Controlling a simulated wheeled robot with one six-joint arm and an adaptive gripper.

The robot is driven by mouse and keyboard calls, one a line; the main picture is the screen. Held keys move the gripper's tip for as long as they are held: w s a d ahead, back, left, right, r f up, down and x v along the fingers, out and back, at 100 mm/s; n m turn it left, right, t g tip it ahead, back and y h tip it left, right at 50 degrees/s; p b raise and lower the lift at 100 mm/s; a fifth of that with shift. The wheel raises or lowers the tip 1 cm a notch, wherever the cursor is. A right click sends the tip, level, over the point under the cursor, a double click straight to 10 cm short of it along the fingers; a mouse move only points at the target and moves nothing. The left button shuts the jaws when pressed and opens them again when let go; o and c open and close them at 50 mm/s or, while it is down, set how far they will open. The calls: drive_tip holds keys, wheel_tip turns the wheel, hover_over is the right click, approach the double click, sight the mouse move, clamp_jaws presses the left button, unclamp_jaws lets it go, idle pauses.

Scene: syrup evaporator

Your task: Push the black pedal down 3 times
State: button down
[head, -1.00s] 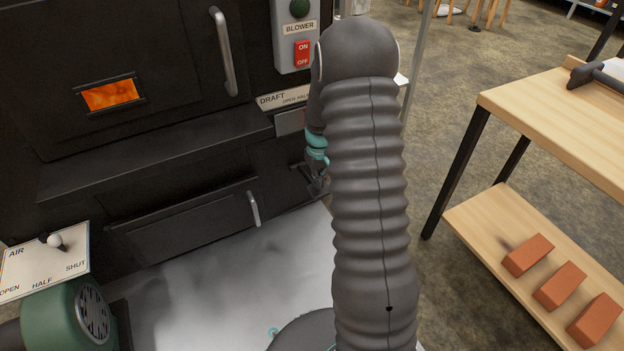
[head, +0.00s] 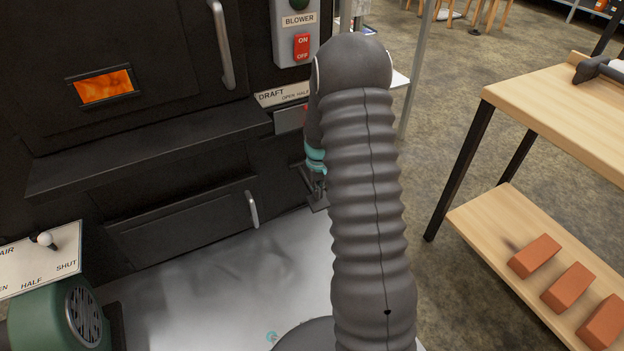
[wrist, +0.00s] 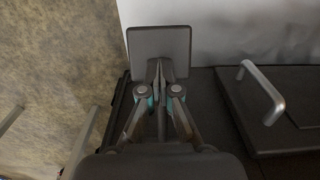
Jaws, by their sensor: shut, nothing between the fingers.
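The black pedal (head: 319,205) is a flat, dark plate low at the right front corner of the black evaporator. It shows more clearly as a square plate in the wrist view (wrist: 143,42). My gripper (head: 317,193) is shut and empty, pointing down at the pedal. In the wrist view my closed fingertips (wrist: 158,68) overlap the lower middle of the plate. I cannot tell whether they touch it. My arm hides part of the pedal's surroundings in the head view.
A drawer handle (head: 252,209) juts from the black front left of my gripper; the handle also shows in the wrist view (wrist: 262,88). A light metal floor plate (head: 210,290) lies in front. A wooden bench (head: 560,115) with bricks on its lower shelf stands right.

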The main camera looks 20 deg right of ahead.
drive_tip(key=shift+w+f, duration=0.1)
drive_tip(key=shift+f, duration=0.3)
wheel_tip(320, 180, up, 8)
drive_tip(key=s+p, duration=0.1)
drive_tip(key=p, duration=0.4)
drive_tip(key=shift+s, duration=0.15)
idle(0.5)
drive_tip(key=shift+w+f+b, duration=0.25)
drive_tip(key=shift+f+b, duration=1)
drive_tip(key=shift+f, duration=0.85)
drive_tip(key=shift+w+f+b, duration=0.2)
drive_tip(key=shift+f+b, duration=1)
drive_tip(key=shift+f, duration=0.9)
wheel_tip(320, 180, up, 8)
drive_tip(key=s+p, duration=0.1)
drive_tip(key=p, duration=0.4)
drive_tip(key=shift+s+r, duration=0.15)
drive_tip(key=shift+r, duration=0.05)
